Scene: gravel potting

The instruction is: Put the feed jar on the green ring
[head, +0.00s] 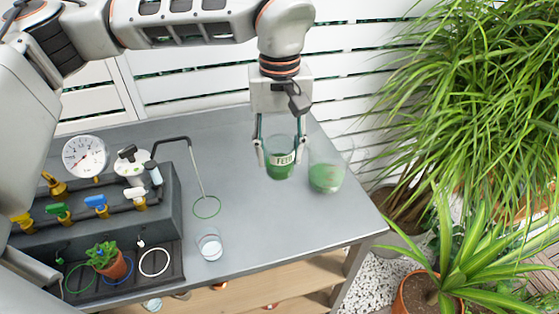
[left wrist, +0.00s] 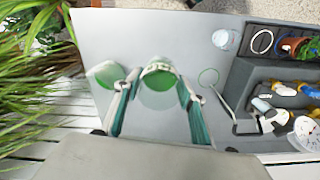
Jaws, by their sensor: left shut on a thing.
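The feed jar (head: 280,172) is clear glass with green contents and a FEED label. It is upright at the back right of the grey table. My left gripper (head: 280,156) is shut on it from above, a finger on each side. In the left wrist view the jar (left wrist: 160,78) sits between the fingers (left wrist: 154,92). I cannot tell whether its base touches the table. A thin green ring (head: 207,208) lies bare on the table, left of and nearer than the jar, below a bent spout. Another green ring (head: 80,278) lies on the dark tray. My right gripper is not in view.
A glass with green contents (head: 326,178) stands close right of the jar. A small clear cup (head: 209,245) stands near the front edge. A valve block (head: 100,215), a gauge (head: 85,157) and a potted plant (head: 112,264) are at left. The spout (head: 196,170) overhangs the table.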

